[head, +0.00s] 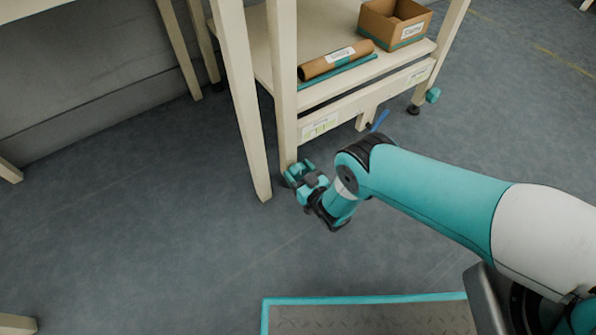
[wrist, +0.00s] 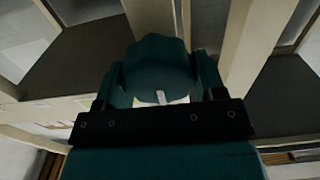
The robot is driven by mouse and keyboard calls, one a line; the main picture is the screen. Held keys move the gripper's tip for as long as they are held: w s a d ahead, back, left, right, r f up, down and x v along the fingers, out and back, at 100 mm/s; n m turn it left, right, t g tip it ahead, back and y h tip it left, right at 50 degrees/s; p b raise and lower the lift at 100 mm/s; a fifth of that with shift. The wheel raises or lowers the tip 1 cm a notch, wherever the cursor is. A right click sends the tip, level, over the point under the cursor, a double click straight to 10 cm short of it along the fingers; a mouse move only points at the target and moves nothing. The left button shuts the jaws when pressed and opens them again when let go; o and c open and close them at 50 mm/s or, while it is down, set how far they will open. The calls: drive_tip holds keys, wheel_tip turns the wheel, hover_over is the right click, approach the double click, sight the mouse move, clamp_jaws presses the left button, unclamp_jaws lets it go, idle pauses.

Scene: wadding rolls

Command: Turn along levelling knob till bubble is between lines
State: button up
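The teal lobed levelling knob (wrist: 155,65) fills the gap between my gripper's fingers in the wrist view, with a small pale mark on its near edge. My gripper (wrist: 158,85) has one dark teal finger against each side of the knob and appears shut on it. In the head view my gripper (head: 304,178) is low by the foot of the near cream leg, and the knob there is mostly hidden by the fingers. A pale label strip with a greenish part (head: 320,127) sits on the lower rail; no bubble or lines can be made out.
The cream bench's lower shelf (head: 335,92) holds a brown roll (head: 336,60) and a cardboard box (head: 394,24). Another teal knob (head: 433,95) is at the far right leg. A cream leg (head: 244,110) stands just left of my gripper.

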drive_tip(key=n+p, duration=0.1)
drive_tip(key=n, duration=0.2)
drive_tip(key=shift+s+a+n, duration=0.1)
drive_tip(key=shift+n, duration=0.2)
drive_tip(key=shift+f+n+p, duration=0.1)
drive_tip(key=shift+n+p, duration=0.25)
drive_tip(key=shift+n, duration=1.45)
drive_tip(key=o, duration=0.9)
drive_tip(key=p+v, duration=0.7)
drive_tip(key=v, duration=1)
drive_tip(key=shift+s, duration=0.25)
